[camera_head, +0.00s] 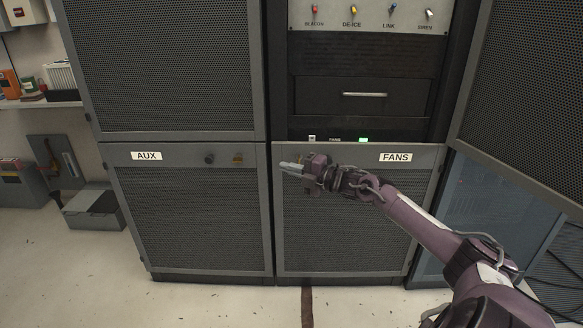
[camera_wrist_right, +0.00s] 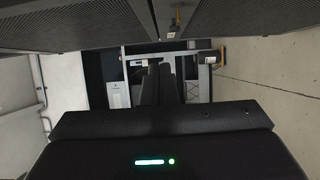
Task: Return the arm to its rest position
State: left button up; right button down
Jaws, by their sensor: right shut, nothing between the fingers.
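My right arm reaches in from the lower right in the head view. Its gripper (camera_head: 292,167) is in front of the upper left part of the FANS door (camera_head: 345,230). The gripper is shut and empty. In the right wrist view the two dark fingers (camera_wrist_right: 158,85) lie close together with nothing between them. I cannot tell from these views how far the fingertips are from the door. My left gripper is in neither view.
The AUX door (camera_head: 190,215) with a dark knob (camera_head: 209,159) is left of the gripper. Above are a drawer (camera_head: 362,97) and a switch panel (camera_head: 370,14). A mesh door (camera_head: 525,90) stands at the right. A grey box (camera_head: 92,209) is on the floor at left.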

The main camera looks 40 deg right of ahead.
jog(key=shift+s+d+r, duration=0.1)
jog(key=shift+s+d, duration=0.05)
jog(key=shift+s, duration=0.2)
